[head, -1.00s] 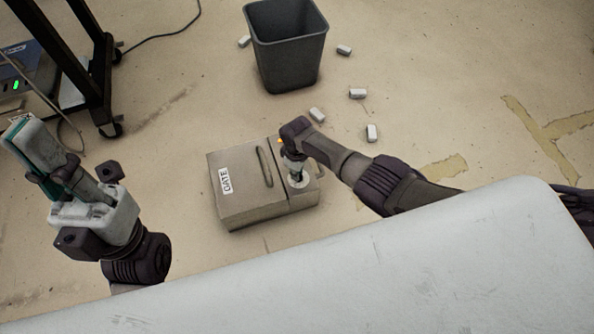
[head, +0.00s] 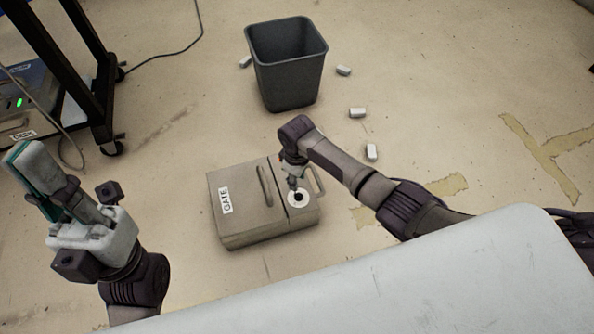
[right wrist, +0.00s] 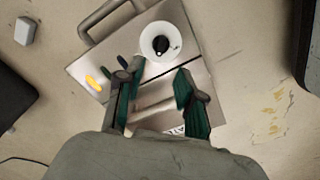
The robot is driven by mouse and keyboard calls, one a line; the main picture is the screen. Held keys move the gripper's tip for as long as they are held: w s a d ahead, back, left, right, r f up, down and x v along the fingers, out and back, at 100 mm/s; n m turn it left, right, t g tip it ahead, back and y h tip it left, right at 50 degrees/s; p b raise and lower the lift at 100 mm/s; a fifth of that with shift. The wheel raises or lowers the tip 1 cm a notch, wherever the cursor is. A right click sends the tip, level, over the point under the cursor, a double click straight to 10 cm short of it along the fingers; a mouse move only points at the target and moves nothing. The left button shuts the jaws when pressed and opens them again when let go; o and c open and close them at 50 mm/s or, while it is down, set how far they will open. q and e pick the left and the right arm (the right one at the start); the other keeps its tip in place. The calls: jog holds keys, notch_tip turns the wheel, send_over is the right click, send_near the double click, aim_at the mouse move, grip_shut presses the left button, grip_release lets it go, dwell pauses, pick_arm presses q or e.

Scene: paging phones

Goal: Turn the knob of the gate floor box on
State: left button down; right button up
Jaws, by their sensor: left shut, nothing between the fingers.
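The gate floor box (head: 240,200) is a beige box on the floor with a GATE label and a raised bar handle. Its knob (head: 298,197) is small and black on a white round dial; the right wrist view shows this knob (right wrist: 161,45) uncovered, but I cannot tell its setting. My right gripper (head: 292,182) is above the box by the dial. In the right wrist view the right gripper (right wrist: 157,92) has its fingers apart, with nothing between them and the knob beyond the tips. My left gripper (head: 28,157) is shut and empty, left of the box.
A dark bin (head: 287,75) stands behind the box, with several small white blocks (head: 357,113) around it. A black-framed stand (head: 95,85) and a cable are at the left. A pale surface (head: 400,285) fills the front. Floor left of the box is clear.

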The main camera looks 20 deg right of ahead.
jog(key=shift+r, duration=2.05)
